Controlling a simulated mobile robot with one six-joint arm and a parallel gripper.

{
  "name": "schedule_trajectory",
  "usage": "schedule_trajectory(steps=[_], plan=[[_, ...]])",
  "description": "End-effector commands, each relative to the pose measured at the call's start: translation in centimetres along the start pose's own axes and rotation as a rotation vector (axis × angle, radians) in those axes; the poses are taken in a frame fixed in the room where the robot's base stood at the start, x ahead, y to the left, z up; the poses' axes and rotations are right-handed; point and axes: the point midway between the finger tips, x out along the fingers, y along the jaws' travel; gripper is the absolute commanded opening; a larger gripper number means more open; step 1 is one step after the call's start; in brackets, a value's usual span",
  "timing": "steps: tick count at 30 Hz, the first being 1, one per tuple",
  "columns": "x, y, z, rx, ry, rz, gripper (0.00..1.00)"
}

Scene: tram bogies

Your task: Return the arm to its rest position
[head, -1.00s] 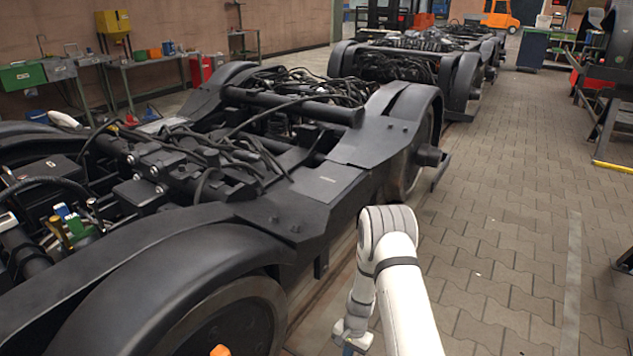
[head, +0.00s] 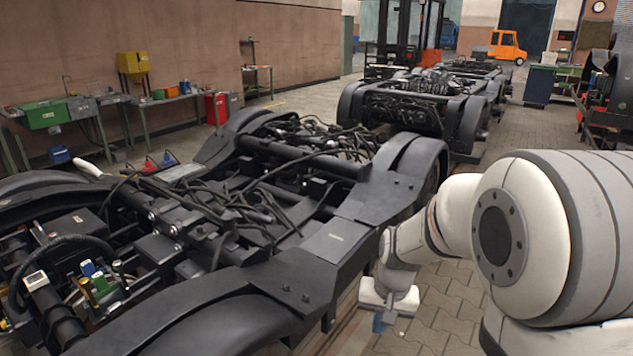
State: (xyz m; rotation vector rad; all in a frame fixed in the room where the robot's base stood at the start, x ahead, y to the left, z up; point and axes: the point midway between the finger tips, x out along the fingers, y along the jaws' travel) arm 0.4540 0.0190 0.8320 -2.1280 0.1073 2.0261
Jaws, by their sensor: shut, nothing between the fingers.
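My white arm reaches in from the right of the head view, its large rounded joint close to the camera. The arm bends down to my small gripper (head: 381,321), which points down beside the near bogie (head: 335,240), above the paved floor. The gripper is small and partly dark in the picture, with a bluish part at its end. It is shut and nothing shows in it. The black near bogie, with cables and pipes on top, fills the left and middle of the view.
A second bogie (head: 405,108) stands behind the near one. Workbenches with a green box (head: 43,114) and a red box (head: 216,108) line the left wall. A forklift (head: 405,40) and an orange vehicle (head: 507,46) are at the back. Paved floor (head: 520,125) lies open on the right.

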Motion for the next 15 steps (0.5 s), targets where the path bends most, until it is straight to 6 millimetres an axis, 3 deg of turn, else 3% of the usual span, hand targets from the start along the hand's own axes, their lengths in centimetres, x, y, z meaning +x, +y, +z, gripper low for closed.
schedule_trajectory(steps=[1,6,12,15], plan=[[-3.7,0.1,1.1,-0.02,0.023,0.002,0.0],[-10.9,0.8,5.2,-0.087,0.075,0.019,0.0],[-17.2,1.9,10.0,-0.158,0.134,0.046,0.0],[-19.0,2.4,11.8,-0.182,0.154,0.057,0.0]])
